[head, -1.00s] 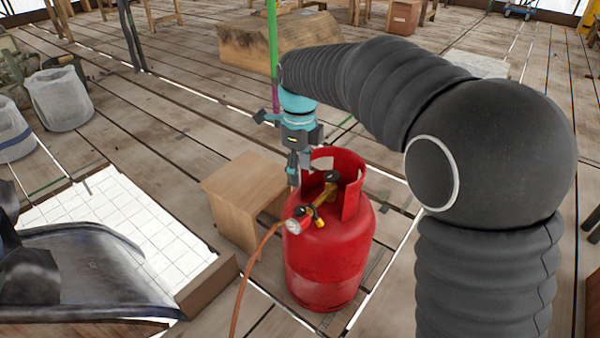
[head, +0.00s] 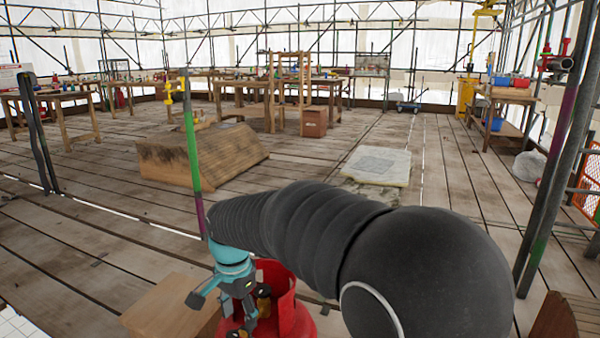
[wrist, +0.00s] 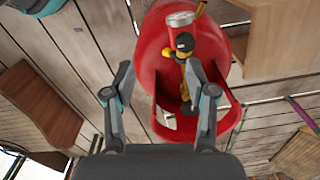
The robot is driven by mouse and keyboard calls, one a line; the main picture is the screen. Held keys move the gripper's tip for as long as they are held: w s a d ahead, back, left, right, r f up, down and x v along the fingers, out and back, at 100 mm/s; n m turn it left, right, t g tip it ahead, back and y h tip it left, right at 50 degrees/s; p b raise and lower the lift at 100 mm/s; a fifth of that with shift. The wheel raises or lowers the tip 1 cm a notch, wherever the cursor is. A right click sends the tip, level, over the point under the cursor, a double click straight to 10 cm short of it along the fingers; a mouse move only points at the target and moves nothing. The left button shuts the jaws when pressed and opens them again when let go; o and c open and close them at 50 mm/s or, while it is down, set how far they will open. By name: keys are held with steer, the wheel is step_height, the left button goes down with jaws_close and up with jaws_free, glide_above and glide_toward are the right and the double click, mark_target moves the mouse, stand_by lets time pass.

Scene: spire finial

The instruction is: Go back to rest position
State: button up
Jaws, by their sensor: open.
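My gripper (head: 240,310) hangs at the lower middle of the head view, in front of and partly over a red gas cylinder (head: 297,318). In the wrist view my gripper (wrist: 163,75) is open, its two fingers apart with nothing held between them. The red cylinder (wrist: 160,55) lies beyond the fingers in that view, with its collar, a brass regulator (wrist: 188,75) and a gauge (wrist: 181,18) showing. Most of the cylinder is hidden or cut off in the head view.
A wooden box (head: 165,310) stands left of the cylinder. A slanted wooden block (head: 195,158) and a pale slab (head: 377,166) lie farther back on the planks. Workbenches (head: 500,95) line the back. Scaffold poles (head: 560,150) stand at right. The middle floor is mostly clear.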

steer(key=s+d+r+n+t, duration=0.2)
steer(key=s+d, duration=0.7)
steer(key=d, duration=0.5)
steer(key=s+d+r+n+t, duration=0.3)
steer(key=s+d, duration=0.7)
steer(key=d, duration=0.4)
steer(key=shift+d+r+n, duration=0.35)
steer(key=shift+r+n, duration=0.35)
